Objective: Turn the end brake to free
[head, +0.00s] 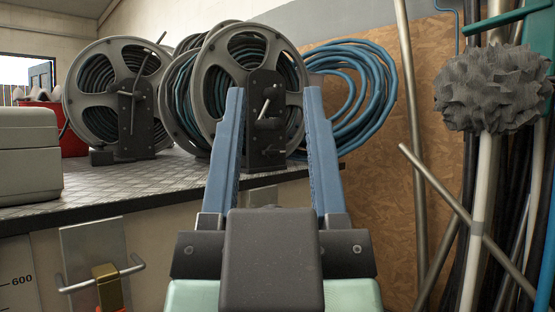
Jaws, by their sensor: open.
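The right-hand reel (218,92), grey with dark hose wound on it, stands at the bench's right end. Its black bracket (261,84) carries a small metal lever (265,106), which tilts up to the right, and a dark knob just below. I take this lever for the end brake; no free mark is readable. My gripper (274,91) is open and empty, with blue fingers pointing forward. In the picture the lever and bracket show between the fingers; the fingers seem nearer to me, and I see no contact.
A similar reel (85,92) with a long upright lever (143,80) stands left on the metal-topped bench (100,182). Another reel is partly hidden behind. Blue hose coils (375,85) hang at the right. Poles and a shaggy grey mop head (490,88) crowd the right side.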

